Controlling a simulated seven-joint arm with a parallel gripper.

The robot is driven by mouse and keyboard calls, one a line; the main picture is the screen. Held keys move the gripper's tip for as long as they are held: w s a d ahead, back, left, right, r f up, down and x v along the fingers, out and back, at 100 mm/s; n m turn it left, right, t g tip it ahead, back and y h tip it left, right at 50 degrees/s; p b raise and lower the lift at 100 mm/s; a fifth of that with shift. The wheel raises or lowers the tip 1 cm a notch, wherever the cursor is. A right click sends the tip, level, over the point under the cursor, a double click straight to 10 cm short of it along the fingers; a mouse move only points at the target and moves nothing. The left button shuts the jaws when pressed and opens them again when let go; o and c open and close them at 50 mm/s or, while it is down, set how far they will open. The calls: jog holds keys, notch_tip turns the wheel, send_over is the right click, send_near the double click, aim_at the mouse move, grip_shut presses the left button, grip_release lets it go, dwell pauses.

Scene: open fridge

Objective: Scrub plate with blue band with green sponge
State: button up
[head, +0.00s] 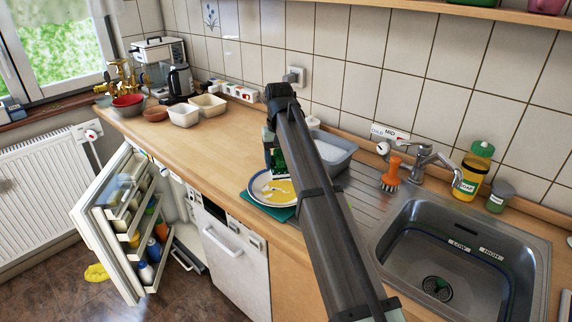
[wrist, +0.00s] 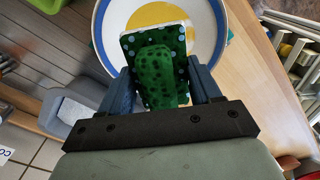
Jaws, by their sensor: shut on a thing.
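The plate with a blue band (head: 265,190) lies on a teal mat (head: 257,207) on the counter, left of the sink. It is white with a blue rim and has yellow stuff on its face. The plate also shows in the wrist view (wrist: 208,35), ahead of my gripper. My gripper (wrist: 157,88) is shut on the green sponge (wrist: 157,72), a dark-speckled block held between the two fingers over the plate's near part. In the head view the sponge (head: 279,162) is partly hidden by my arm. I cannot tell whether the sponge touches the plate.
A grey tub (head: 337,153) stands behind my arm. An orange brush (head: 391,172), a tap (head: 432,160) and a soap bottle (head: 473,172) stand around the sink (head: 403,232). Bowls (head: 184,117) and a kettle (head: 180,82) are farther left. The fridge door (head: 105,240) hangs open below; mid-counter is clear.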

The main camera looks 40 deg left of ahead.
dwell(0.4)
send_over(282, 192)
jog(key=shift+a+f, duration=0.2)
jog(key=shift+f, duration=1.5)
jog(key=shift+a+f, duration=0.15)
jog(key=shift+f, duration=1.55)
jog(key=shift+f, duration=0.65)
jog(key=shift+d, duration=0.3)
jog(key=shift+w+a, duration=0.3)
jog(key=shift+w, duration=0.05)
jog(key=shift+s+a, duration=0.3)
jog(key=shift+s+d, duration=0.35)
dwell(0.5)
jog(key=shift+w+d, duration=0.3)
jog(key=shift+w+a, duration=0.3)
jog(key=shift+a, duration=0.1)
dwell(1.0)
